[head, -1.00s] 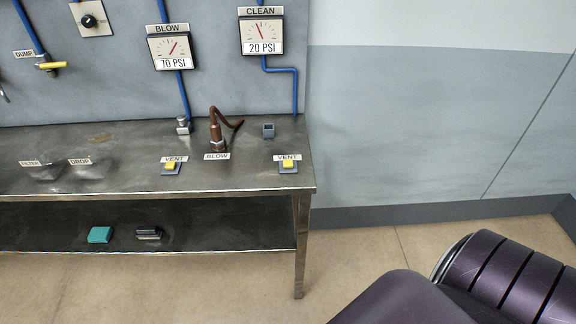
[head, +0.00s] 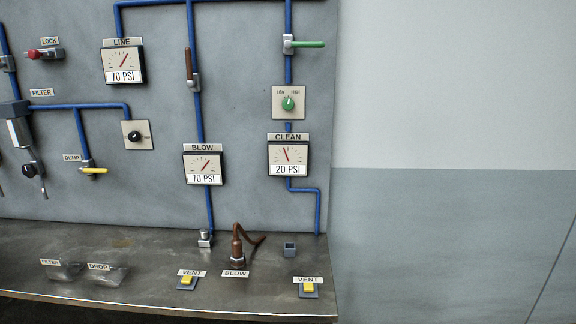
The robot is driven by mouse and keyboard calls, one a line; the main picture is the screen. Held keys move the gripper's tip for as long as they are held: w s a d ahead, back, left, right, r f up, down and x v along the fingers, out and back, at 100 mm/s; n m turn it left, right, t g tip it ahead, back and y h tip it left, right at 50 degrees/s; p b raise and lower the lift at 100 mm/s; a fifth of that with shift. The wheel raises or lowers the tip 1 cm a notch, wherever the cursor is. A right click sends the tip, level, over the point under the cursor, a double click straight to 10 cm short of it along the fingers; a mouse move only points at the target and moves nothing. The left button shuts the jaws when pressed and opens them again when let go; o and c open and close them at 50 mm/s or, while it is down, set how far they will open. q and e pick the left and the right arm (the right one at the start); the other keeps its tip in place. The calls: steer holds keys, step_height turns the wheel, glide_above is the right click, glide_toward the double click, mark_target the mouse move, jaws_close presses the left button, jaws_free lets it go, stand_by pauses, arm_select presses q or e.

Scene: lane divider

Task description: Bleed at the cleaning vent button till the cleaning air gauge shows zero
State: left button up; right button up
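The cleaning air gauge (head: 288,158), labelled CLEAN, is on the wall panel and reads 20 PSI. A blue pipe runs from it down to the bench's right end. The vent button below it (head: 309,288) is yellow on a grey base, at the bench's front right corner, with a VENT label behind it. A second yellow vent button (head: 187,282) is further left, below the BLOW gauge (head: 203,167), which reads 70 PSI. Neither of my grippers is in view.
A brown blow nozzle (head: 238,250) stands on the bench (head: 150,265) between the two vent buttons. A small grey square holder (head: 290,249) is behind the right button. A green-handled valve (head: 304,44) and green regulator knob (head: 288,104) are above the CLEAN gauge. The right wall is bare.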

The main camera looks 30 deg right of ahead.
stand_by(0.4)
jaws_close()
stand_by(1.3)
